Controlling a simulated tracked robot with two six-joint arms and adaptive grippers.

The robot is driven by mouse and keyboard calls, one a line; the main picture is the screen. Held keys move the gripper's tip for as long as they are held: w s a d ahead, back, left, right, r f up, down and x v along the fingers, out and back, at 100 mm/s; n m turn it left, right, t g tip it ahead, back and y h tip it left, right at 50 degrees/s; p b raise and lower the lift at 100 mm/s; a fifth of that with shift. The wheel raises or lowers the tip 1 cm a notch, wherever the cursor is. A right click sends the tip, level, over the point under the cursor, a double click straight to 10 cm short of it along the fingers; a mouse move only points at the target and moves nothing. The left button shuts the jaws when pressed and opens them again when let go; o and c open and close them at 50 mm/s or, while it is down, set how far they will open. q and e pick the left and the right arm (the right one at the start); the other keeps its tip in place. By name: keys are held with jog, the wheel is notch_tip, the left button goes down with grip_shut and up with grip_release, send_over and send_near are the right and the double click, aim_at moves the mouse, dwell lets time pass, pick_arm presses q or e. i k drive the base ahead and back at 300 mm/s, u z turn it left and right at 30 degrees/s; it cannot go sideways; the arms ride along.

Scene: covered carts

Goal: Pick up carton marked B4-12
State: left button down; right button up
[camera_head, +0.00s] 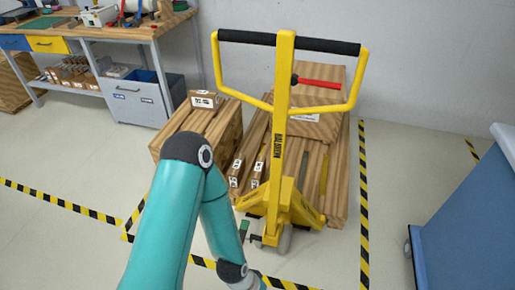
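Several cartons bear white labels, too small to read, so I cannot tell which is B4-12. A small brown carton (204,104) sits on top of a wooden crate (226,130) left of the pallet truck. Narrow labelled cartons (237,170) stand low between that crate and the truck. A large labelled carton (318,128) sits on a wooden pallet (337,190), partly hidden by the truck's handle. One teal arm of mine rises from the bottom, left of centre, and bends down to the bottom edge. Neither gripper is in view.
A yellow pallet truck (282,150) stands in front of the pallet. Yellow-black floor tape (364,200) bounds the area. A workbench (110,30) with bins is at the back left, a blue cabinet (470,220) at the right. Floor between tape and cabinet is clear.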

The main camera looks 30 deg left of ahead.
aim_at(236, 174)
jog(key=u, duration=0.55)
jog(key=k, duration=0.5)
jog(key=u, duration=0.85)
jog(key=k, duration=0.8)
jog(key=u, duration=1.15)
jog(key=i, duration=2.3)
jog(key=z, duration=0.25)
jog(key=i, duration=1.3)
jog(key=z, duration=1.3)
jog(key=i, duration=0.9)
jog(key=z, duration=0.35)
jog(key=k, duration=0.15)
jog(key=z, duration=0.25)
